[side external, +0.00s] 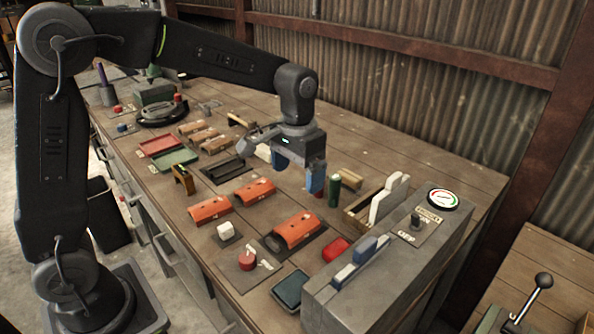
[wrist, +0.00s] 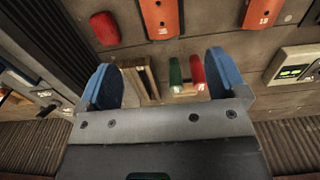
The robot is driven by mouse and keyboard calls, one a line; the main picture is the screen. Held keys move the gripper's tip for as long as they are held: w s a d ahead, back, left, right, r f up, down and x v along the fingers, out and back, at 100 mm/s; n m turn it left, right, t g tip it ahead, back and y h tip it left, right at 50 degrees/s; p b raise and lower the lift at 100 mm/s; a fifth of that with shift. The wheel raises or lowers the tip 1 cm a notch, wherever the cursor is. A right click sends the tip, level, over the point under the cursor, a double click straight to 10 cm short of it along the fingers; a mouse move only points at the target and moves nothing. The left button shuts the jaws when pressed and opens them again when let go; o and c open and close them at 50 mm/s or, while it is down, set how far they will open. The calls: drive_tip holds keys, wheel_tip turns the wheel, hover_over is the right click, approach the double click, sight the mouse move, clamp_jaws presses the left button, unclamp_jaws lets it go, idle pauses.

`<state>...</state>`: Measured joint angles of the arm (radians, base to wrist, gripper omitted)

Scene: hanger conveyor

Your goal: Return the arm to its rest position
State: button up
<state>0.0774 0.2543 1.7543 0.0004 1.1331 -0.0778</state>
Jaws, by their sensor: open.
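My gripper (side external: 298,172) hangs over the middle of the workbench, pointing down, with its two blue fingers apart. In the wrist view the fingers (wrist: 160,80) are spread wide and nothing is held between them. Beyond them in that view, a green cylinder (wrist: 175,72) and a red cylinder (wrist: 197,70) stand at a small wooden rack. In the side view the green cylinder (side external: 334,190) is just right of the fingers. I cannot tell the exact height of the fingers above the bench.
Three orange curved pieces (side external: 255,190) lie on the bench, one on a dark plate (side external: 269,250). A grey control box (side external: 385,275) with a gauge (side external: 443,199) stands at right. The bench's back right is clear.

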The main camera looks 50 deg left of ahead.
drive_tip(key=s+a+r+t, duration=0.1)
drive_tip(key=s+r+t, duration=0.1)
drive_tip(key=s, duration=0.8)
drive_tip(key=s+a+r+t, duration=0.2)
drive_tip(key=s+r+t, duration=0.1)
drive_tip(key=s, duration=0.7)
drive_tip(key=shift+t, duration=0.3)
drive_tip(key=shift+r, duration=0.1)
drive_tip(key=shift+c, duration=0.2)
